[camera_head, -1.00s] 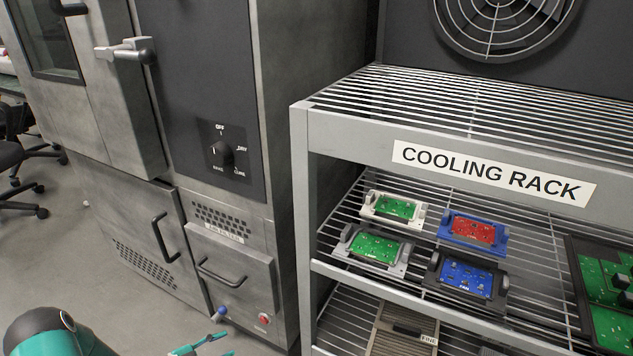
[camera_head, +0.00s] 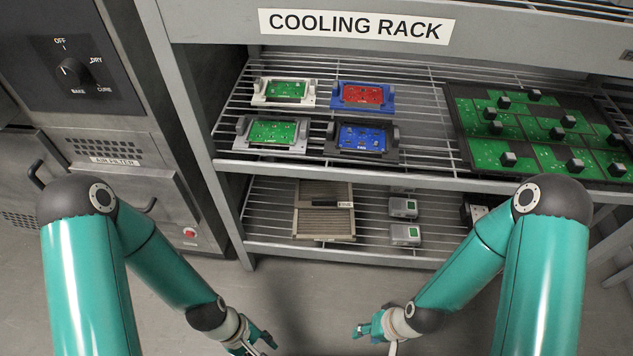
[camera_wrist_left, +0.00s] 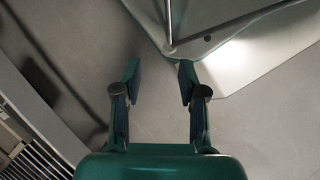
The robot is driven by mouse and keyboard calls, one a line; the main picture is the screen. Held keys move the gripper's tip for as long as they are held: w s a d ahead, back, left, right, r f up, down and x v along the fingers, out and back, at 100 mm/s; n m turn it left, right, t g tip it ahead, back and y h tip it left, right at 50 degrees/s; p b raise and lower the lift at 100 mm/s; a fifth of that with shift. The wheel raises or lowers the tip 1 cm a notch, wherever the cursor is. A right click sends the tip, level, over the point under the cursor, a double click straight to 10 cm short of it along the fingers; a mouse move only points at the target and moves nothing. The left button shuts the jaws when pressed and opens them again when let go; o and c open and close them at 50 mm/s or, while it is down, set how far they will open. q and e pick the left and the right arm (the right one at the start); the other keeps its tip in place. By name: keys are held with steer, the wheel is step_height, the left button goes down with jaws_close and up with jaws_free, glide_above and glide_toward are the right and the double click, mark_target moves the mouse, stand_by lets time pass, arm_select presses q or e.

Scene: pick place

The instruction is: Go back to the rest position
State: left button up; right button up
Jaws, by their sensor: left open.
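My left gripper (camera_head: 258,342) is low in the head view, left of centre, in front of the rack. In the left wrist view its two fingers (camera_wrist_left: 159,82) stand apart with nothing between them, over grey floor. My right gripper (camera_head: 368,330) is low in the head view, right of centre, its fingers pointing inward. I see nothing held in it, but its finger gap is too small to judge. Both grippers are apart from each other and appear clear of the rack's shelves.
The cooling rack (camera_head: 330,171) stands ahead. Its upper shelf holds a white fixture (camera_head: 258,98), a blue fixture (camera_head: 338,102), a grey fixture (camera_head: 240,138), a black fixture (camera_head: 390,147) and a dark panel tray (camera_head: 455,112). The oven cabinet (camera_head: 120,130) is at left. Floor (camera_head: 300,290) in front is clear.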

arm_select(q)
steer(key=w+r+m+t+p, duration=0.1)
steer(key=r+m+p, duration=0.2)
steer(key=r+p, duration=1.5)
steer(key=w+r+m+t+p, duration=0.1)
steer(key=r+m+p, duration=0.3)
steer(key=r+p, duration=1.5)
steer(key=shift+w+d, duration=0.2)
steer(key=shift+w, duration=0.6)
